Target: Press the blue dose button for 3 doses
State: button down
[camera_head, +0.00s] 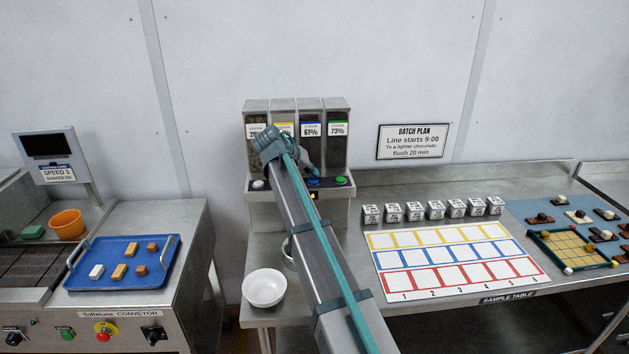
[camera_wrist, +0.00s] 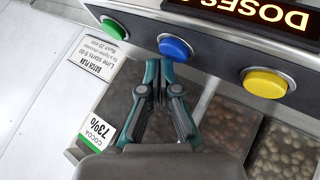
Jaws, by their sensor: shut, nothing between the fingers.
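The blue dose button (camera_head: 313,181) is on the front ledge of the dispenser (camera_head: 297,106), between the green button (camera_head: 339,180) and my arm. In the wrist view the blue button (camera_wrist: 175,47) is round and domed, just beyond my fingertips. My gripper (camera_wrist: 160,66) is shut and empty, its tips close to the blue button. I cannot tell whether they touch it. In the head view my gripper (camera_head: 312,167) is just above the button. A lit display (camera_wrist: 250,16) reads "DOSES"; its number is cut off.
A green button (camera_wrist: 113,28) and a yellow button (camera_wrist: 265,82) flank the blue one. A white button (camera_head: 258,184) is at the ledge's left end. A white bowl (camera_head: 264,287) stands in front; another is partly hidden by my arm. The sample sheet (camera_head: 455,262) lies right.

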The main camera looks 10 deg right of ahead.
aim_at(312, 180)
jog(key=shift+f, duration=0.15)
jog(key=shift+f, duration=0.3)
jog(key=shift+r, duration=0.15)
dwell(0.5)
jog(key=shift+r, duration=0.25)
jog(key=shift+r+p, duration=1.2)
jog(key=shift+r, duration=1.85)
jog(key=shift+d, duration=0.1)
